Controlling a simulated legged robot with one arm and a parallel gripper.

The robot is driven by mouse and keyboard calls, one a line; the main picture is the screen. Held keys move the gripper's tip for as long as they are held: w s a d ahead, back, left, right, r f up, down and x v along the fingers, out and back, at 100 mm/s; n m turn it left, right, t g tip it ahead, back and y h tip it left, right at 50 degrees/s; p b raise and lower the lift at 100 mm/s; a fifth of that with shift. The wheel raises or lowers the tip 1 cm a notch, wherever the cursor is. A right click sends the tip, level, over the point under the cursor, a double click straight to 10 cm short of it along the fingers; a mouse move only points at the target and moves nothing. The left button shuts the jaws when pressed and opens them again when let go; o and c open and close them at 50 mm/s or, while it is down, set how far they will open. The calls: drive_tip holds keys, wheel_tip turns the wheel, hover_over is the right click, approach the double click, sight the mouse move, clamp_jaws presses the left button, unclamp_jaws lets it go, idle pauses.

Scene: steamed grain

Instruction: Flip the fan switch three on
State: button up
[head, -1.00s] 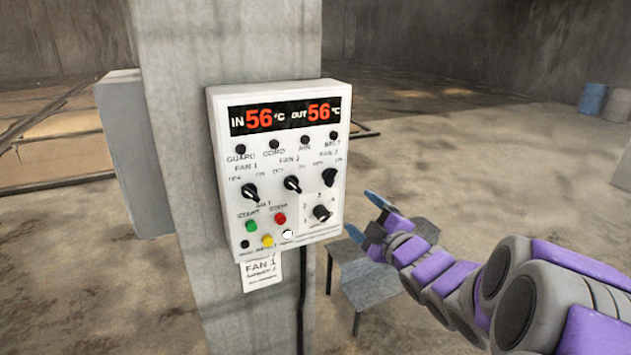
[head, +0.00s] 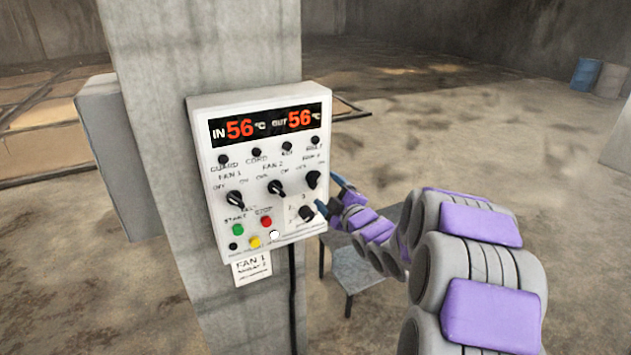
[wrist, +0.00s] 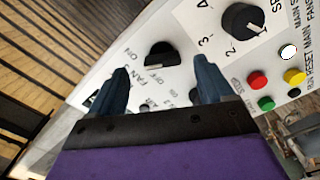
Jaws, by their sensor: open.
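The fan 3 switch is a black rotary knob (head: 313,179) at the upper right of the white control panel (head: 205,150). In the wrist view the fan 3 knob (wrist: 160,55) has "FAN 3", "ON" and "OFF" printed around it. I cannot tell its setting surely. My gripper (head: 328,195) is at the panel's right edge, close to this knob. In the wrist view my gripper (wrist: 161,72) is open and empty, with one blue finger on each side of the knob in the picture. Contact with the knob cannot be made out.
Fan 1 (head: 235,200) and fan 2 (head: 277,188) knobs sit to the left. A numbered selector (head: 306,214) is just below the fan 3 knob. Green, red, yellow and white buttons lie lower. The panel hangs on a concrete pillar (head: 210,50). A grey table (head: 358,270) stands behind my arm.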

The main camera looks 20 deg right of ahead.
sight(317, 182)
drive_tip(key=w+a, duration=0.1)
drive_tip(key=w, duration=0.2)
drive_tip(key=w+a, duration=0.1)
drive_tip(key=w, duration=0.1)
drive_tip(key=shift+a+r+p, duration=0.15)
drive_tip(key=shift+a+p, duration=0.15)
drive_tip(key=shift+p, duration=0.1)
drive_tip(key=shift+a, duration=0.4)
drive_tip(key=d, duration=0.3)
drive_tip(key=shift+d+f, duration=0.2)
drive_tip(key=shift+d, duration=0.2)
drive_tip(key=shift+c, duration=1.4)
drive_tip(key=shift+d, duration=0.5)
drive_tip(key=c, duration=0.3)
drive_tip(key=shift+a+r, duration=0.2)
drive_tip(key=shift+a, duration=0.5)
drive_tip(key=shift+a+r, duration=0.15)
drive_tip(key=shift+a, duration=0.55)
drive_tip(key=c, duration=0.5)
drive_tip(key=shift+o, duration=0.2)
drive_tip(key=shift+d+f, duration=0.1)
